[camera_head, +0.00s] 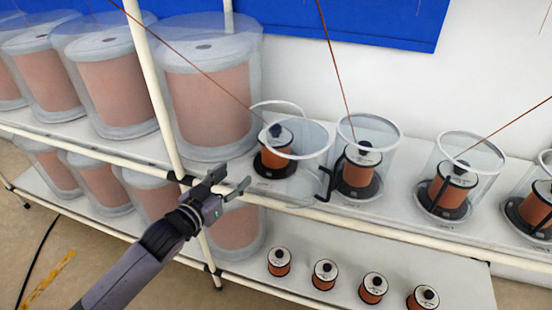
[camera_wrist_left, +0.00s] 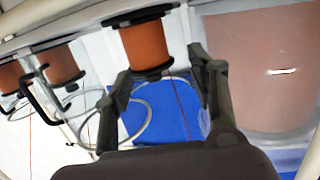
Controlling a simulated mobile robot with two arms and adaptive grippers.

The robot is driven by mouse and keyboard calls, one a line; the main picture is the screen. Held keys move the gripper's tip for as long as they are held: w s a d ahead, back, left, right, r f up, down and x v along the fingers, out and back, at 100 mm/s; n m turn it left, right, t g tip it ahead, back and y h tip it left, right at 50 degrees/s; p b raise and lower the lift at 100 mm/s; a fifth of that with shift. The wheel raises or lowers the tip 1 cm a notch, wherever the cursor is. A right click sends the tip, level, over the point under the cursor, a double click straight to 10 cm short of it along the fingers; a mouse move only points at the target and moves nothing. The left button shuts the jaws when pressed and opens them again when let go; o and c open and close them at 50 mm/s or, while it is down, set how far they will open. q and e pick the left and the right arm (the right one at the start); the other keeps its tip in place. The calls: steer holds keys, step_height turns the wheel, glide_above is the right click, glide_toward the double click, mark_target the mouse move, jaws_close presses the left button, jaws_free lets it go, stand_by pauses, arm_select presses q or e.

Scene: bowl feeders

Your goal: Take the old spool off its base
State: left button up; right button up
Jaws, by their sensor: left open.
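A copper-coloured spool (camera_head: 275,149) with a black knob on top stands upright on its dark base (camera_head: 274,171) on the upper shelf. Its clear cover (camera_head: 310,145) appears swung open, with the black handle (camera_head: 325,184) out at the shelf's front. My left gripper (camera_head: 231,179) is open and empty, to the left and front of this spool, apart from it. In the left wrist view, the spool (camera_wrist_left: 147,44) shows upside down beyond the open fingers (camera_wrist_left: 160,85). My right gripper is not in view.
Other covered spools (camera_head: 359,165) stand to the right on the upper shelf. Several small spools (camera_head: 325,273) stand on the lower shelf. Large clear drums (camera_head: 208,100) fill the left. A white post (camera_head: 160,95) and front rail (camera_head: 345,216) are close to my left arm.

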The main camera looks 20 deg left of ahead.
arm_select(q)
step_height(320, 180, up, 6)
steer(key=d+m+t+h, duration=0.1)
steer(key=d+h, duration=0.1)
steer(key=d, duration=0.1)
steer(key=x, duration=1.1)
steer(key=shift+w+a+r+p, duration=0.15)
steer(key=shift+w+a+p, duration=0.05)
steer(key=shift+w+p, duration=0.2)
steer(key=x, duration=0.3)
steer(key=shift+w+a+r, duration=0.1)
steer(key=shift+w+a, duration=0.1)
steer(key=shift+w, duration=0.15)
steer(key=shift+w+d, duration=0.2)
steer(key=shift+w, duration=0.15)
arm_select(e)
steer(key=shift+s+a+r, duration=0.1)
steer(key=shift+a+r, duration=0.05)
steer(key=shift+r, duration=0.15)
arm_select(q)
steer(key=c, duration=1.2)
jaws_close()
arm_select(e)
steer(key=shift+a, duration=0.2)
